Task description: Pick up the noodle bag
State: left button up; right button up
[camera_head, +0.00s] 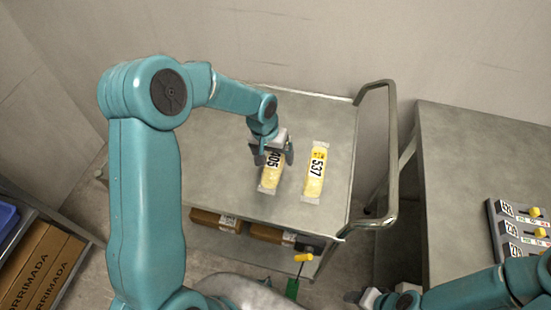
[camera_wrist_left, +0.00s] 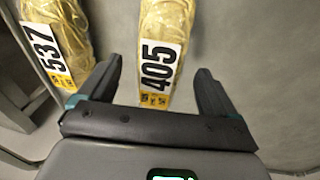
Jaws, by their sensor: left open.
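Two clear-wrapped yellow noodle bags lie on the grey cart top. The bag labelled 405 (camera_head: 270,179) lies under my left gripper (camera_head: 274,158); its upper end is hidden by the gripper in the head view. The bag labelled 537 (camera_head: 315,172) lies to its right. In the left wrist view my left gripper (camera_wrist_left: 158,76) is open, with the label end of bag 405 (camera_wrist_left: 163,30) between its fingers, nearer the middle. I cannot tell if they touch it. Bag 537 (camera_wrist_left: 55,40) is outside the left finger. My right gripper (camera_head: 372,298) is low in the head view, its jaws unclear.
The cart (camera_head: 215,180) has a metal handle (camera_head: 392,150) on its right and brown boxes (camera_head: 217,221) on a lower shelf. A grey table (camera_head: 465,160) at the right carries a panel with numbered labels and yellow knobs (camera_head: 535,212). Cardboard boxes (camera_head: 45,265) stand at lower left.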

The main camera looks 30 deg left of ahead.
pick_arm(q)
jog(key=shift+w+f, duration=0.15)
jog(key=shift+f, duration=0.55)
jog(key=shift+d+f, duration=0.1)
jog(key=shift+f, duration=0.15)
jog(key=c, duration=1.2)
jog(key=shift+c, duration=0.8)
jog(key=shift+r, duration=0.15)
